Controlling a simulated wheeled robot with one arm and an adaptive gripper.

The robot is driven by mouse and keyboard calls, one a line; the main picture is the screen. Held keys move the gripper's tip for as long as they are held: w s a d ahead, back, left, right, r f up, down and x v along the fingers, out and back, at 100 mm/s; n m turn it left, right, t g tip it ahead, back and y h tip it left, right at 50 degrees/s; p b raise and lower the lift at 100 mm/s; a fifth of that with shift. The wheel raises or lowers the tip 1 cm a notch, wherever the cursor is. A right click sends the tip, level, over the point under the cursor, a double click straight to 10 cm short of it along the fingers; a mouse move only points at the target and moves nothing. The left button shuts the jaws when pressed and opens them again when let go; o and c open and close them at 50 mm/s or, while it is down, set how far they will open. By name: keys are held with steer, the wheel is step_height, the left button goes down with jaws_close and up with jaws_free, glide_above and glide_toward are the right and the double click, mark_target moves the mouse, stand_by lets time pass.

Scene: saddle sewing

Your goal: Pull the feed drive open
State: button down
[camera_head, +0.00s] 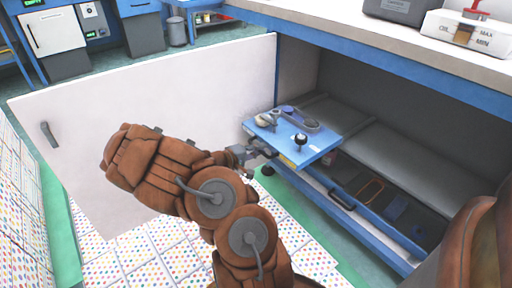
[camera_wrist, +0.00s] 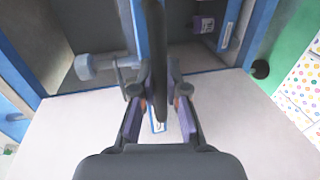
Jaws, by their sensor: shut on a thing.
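The feed drive is a blue plate (camera_head: 318,150) with pulleys, a grey belt part and a black knob on top. It sticks out from the left side of the open cabinet under the worktop. My gripper (camera_head: 243,155) is at its left front edge. In the wrist view my gripper (camera_wrist: 157,98) is shut on a dark upright bar (camera_wrist: 155,45), with one finger on each side. A blue edge (camera_wrist: 136,25) runs beside the bar.
A white cabinet door (camera_head: 150,110) stands wide open at left, behind my arm. Below the plate is a blue-edged drawer with a black handle (camera_head: 341,200) and small items inside. A grey shelf (camera_head: 385,155) fills the cabinet. An oil container (camera_head: 465,38) stands on the worktop.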

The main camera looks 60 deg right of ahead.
steer(key=shift+w+a, duration=0.1)
steer(key=shift+a, duration=0.1)
steer(key=c, duration=1.5)
jaws_free()
steer(key=shift+o, duration=0.2)
steer(key=shift+a, duration=0.1)
steer(key=v, duration=1.1)
steer(key=shift+w+a, duration=0.15)
steer(key=shift+a, duration=0.25)
steer(key=shift+r, duration=0.15)
